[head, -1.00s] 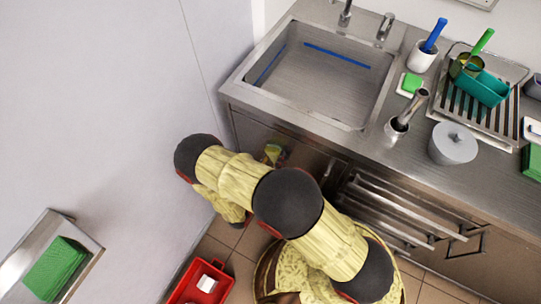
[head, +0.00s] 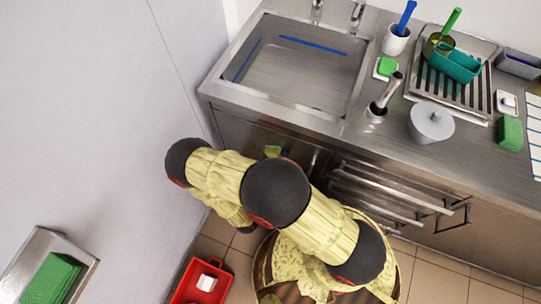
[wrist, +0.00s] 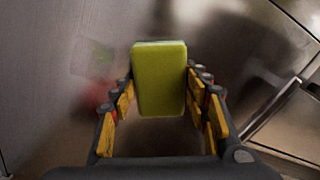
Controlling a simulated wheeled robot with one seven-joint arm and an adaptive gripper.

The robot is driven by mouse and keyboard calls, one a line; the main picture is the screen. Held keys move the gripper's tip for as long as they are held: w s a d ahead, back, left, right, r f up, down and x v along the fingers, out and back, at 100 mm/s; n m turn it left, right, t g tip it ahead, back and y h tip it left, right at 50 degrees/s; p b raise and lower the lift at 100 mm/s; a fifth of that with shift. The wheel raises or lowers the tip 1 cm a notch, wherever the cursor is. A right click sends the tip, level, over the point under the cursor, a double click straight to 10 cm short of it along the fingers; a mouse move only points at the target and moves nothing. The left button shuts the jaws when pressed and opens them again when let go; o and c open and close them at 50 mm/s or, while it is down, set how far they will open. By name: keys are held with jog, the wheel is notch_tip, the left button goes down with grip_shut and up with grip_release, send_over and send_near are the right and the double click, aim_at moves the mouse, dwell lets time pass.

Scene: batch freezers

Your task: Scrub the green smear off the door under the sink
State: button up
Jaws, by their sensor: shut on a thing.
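My gripper (wrist: 160,100) is shut on a yellow-green sponge (wrist: 159,80), with its fingers on both sides, in the wrist view. The sponge faces the brushed-steel door (wrist: 45,60) under the sink; I cannot tell if it touches. A faint green smear (wrist: 98,62) shows on the steel left of the sponge. In the head view my arm hides the gripper and most of the door (head: 235,133). A small yellow-green patch (head: 272,151) shows beside my arm there; I cannot tell whether it is sponge or smear. The sink (head: 300,70) is above.
A bar handle (wrist: 268,112) stands out at the right in the wrist view. Rails (head: 375,195) project from the counter front right of my arm. A red bin (head: 190,287) stands on the floor below. A plain wall (head: 100,100) is close on the left.

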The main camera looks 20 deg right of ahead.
aim_at(252, 142)
jog(key=shift+w, duration=0.1)
jog(key=shift+w+a+r+b, duration=0.1)
jog(key=shift+w+a+b, duration=0.3)
jog(key=shift+w+a, duration=1.15)
jog(key=shift+c, duration=0.4)
jog(key=shift+w+a+b, duration=0.3)
jog(key=shift+w+a, duration=0.35)
jog(key=shift+a, duration=0.3)
jog(key=shift+w+a+b, duration=0.25)
jog(key=shift+w+a, duration=0.4)
jog(key=shift+a, duration=0.35)
jog(key=shift+w+a+b, duration=0.3)
jog(key=shift+w+a, duration=0.35)
jog(key=shift+a, duration=0.3)
jog(key=v, duration=0.6)
jog(key=shift+s, duration=0.15)
jog(key=v, duration=0.2)
jog(key=shift+s+a, duration=0.3)
